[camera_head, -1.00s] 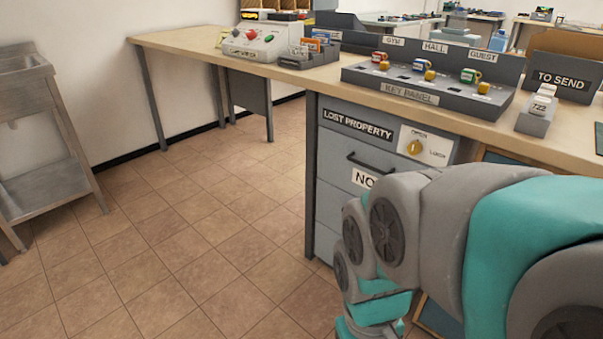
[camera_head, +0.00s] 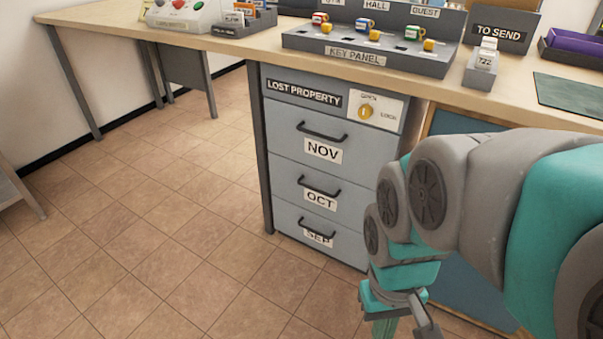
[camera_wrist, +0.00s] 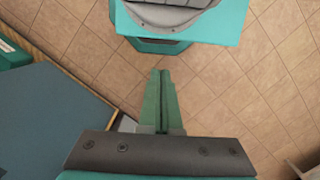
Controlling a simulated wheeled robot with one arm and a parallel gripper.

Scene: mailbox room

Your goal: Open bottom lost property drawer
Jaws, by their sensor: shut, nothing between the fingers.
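The lost property cabinet (camera_head: 284,150) stands under the desk in the head view, with drawers stacked and labelled NOV, OCT and SEP. The bottom SEP drawer (camera_head: 290,232) looks closed, and its dark bar handle (camera_head: 316,228) partly covers the top of its label. The NOV drawer (camera_head: 285,143) and OCT drawer (camera_head: 285,187) also look closed. The lock knob (camera_head: 365,112) sits at the top right of the cabinet between OPEN and LOCK marks. My gripper (camera_wrist: 162,75) is shut and empty in the wrist view, pointing over the tiled floor, to the right of the cabinet in the head view.
A blue panel (camera_wrist: 45,115) lies at the left in the wrist view. The tiled floor (camera_head: 150,230) left of the cabinet is clear.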

